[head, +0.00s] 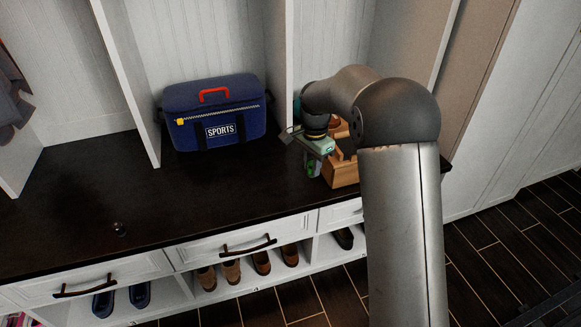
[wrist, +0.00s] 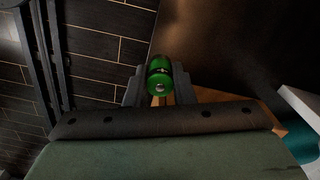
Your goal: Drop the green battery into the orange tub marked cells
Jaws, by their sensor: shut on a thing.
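The green battery (wrist: 160,75) shows in the wrist view, a short green cylinder with a dark band and a pale metal end. My gripper (wrist: 160,82) is shut on it, with a dark finger on each side. In the head view my gripper (head: 313,168) is above the dark bench, just left of a wooden box (head: 341,172). The battery is too small there to make out clearly. I cannot make out an orange tub marked cells. My arm hides part of the bench's right end.
A blue SPORTS bag (head: 215,115) stands on the bench (head: 90,190) at centre left. A small dark object (head: 119,229) lies near the front edge. A teal thing (wrist: 303,135) is at the wrist view's right. Open bench lies left of my gripper.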

